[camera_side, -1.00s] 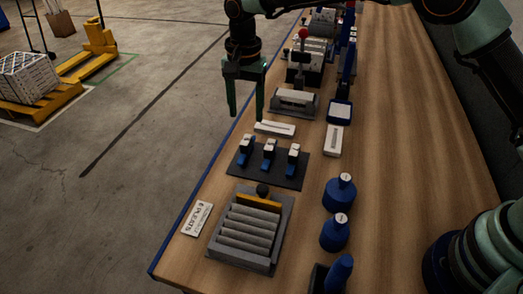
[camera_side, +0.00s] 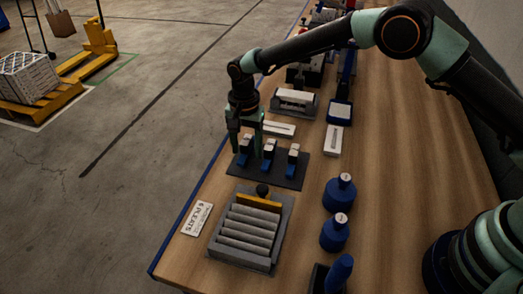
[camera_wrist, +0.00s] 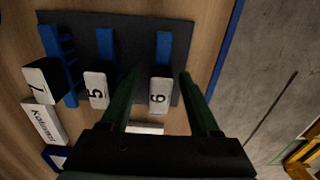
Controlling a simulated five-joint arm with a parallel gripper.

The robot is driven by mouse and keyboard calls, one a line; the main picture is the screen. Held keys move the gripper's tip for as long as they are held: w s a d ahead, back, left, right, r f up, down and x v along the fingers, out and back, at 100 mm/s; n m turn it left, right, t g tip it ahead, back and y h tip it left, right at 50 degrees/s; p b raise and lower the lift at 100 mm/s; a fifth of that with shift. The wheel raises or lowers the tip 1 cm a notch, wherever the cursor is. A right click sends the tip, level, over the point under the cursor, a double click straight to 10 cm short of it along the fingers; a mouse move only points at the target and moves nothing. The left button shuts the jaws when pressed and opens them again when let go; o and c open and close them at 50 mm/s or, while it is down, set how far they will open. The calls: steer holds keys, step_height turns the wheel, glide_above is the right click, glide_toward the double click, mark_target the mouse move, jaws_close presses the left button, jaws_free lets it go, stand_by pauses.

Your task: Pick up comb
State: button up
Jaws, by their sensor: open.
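Three blue combs with white numbered ends lie in a row on a dark mat (camera_side: 240,177). The left comb in the side view (camera_side: 244,158) carries a 6 in the wrist view (camera_wrist: 160,92). The middle comb (camera_side: 268,155) is marked 5 (camera_wrist: 97,92). The right comb (camera_side: 292,162) has a white end whose digit looks like a 7 (camera_wrist: 42,84), and its teeth show. My gripper (camera_side: 247,150) is open and empty, over the left comb. In the wrist view its fingers (camera_wrist: 159,72) stand on either side of the comb marked 6. Contact cannot be told.
A grey tray with rollers (camera_side: 279,240) and a "PLEATS" card (camera_side: 197,218) lie in front. Blue weighted pieces (camera_side: 339,194) stand to the right. A white label block (camera_side: 278,129) lies just behind the mat. The blue table edge (camera_side: 190,205) runs along the left.

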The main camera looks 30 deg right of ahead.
mark_target(246, 139)
steer(key=shift+f, duration=0.4)
steer(key=shift+c, duration=0.3)
jaws_close()
steer(key=shift+r, duration=0.1)
step_height(246, 139, up, 20)
